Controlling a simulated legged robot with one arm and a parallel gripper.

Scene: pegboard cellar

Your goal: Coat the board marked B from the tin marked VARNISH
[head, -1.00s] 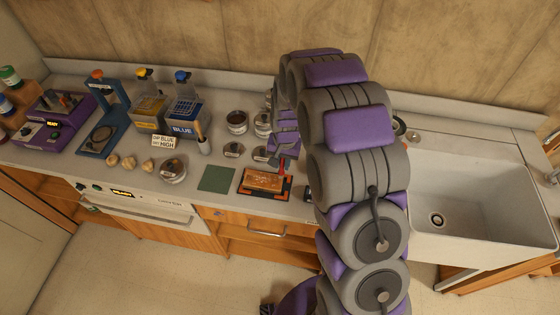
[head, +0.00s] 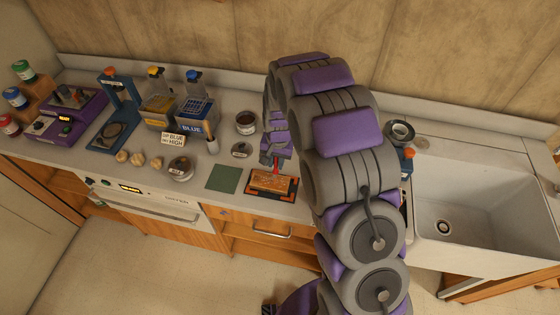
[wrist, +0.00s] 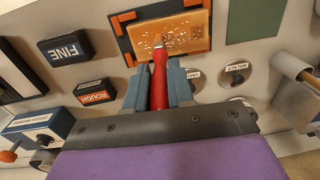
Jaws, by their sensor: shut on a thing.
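The board (head: 270,182) lies flat in a dark holder with orange corners (wrist: 127,50). It has pale specks and darker patches, and no letter B is readable. An open tin with dark contents (head: 246,122) stands behind it.
Blocks marked FINE (wrist: 65,48) and ROUGH (wrist: 93,92) lie beside the holder. A small labelled lid (head: 241,150) is behind. The sink (head: 480,200) is at the right.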

